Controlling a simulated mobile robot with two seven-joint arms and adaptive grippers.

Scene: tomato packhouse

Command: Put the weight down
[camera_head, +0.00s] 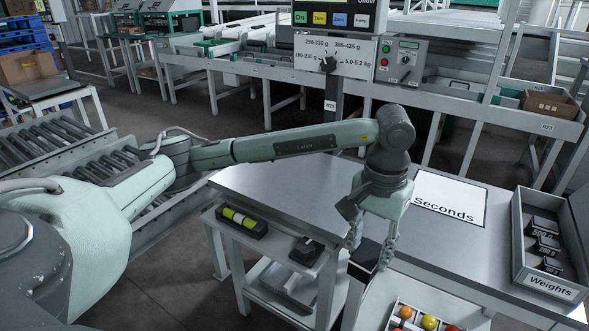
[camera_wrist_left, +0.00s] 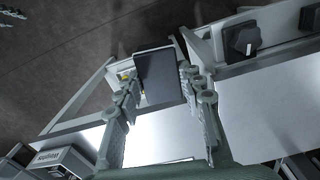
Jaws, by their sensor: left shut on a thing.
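My left gripper (camera_head: 370,245) is shut on a dark block, the weight (camera_head: 364,254), by the front edge of the steel bench. The weight also shows as a dark rectangle between the fingers in the left wrist view (camera_wrist_left: 160,78). I cannot tell whether its underside touches anything. A grey tray labelled "Weights" (camera_head: 549,285) stands at the right end of the bench. Several dark weights (camera_head: 546,245) sit in it, one marked 500. My right gripper is not in view.
A white "Seconds" sheet (camera_head: 450,200) lies on the bench (camera_head: 285,190), whose left part is clear. A scale panel with a dial (camera_head: 330,62) stands behind. Tomatoes (camera_head: 429,322) lie in front.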

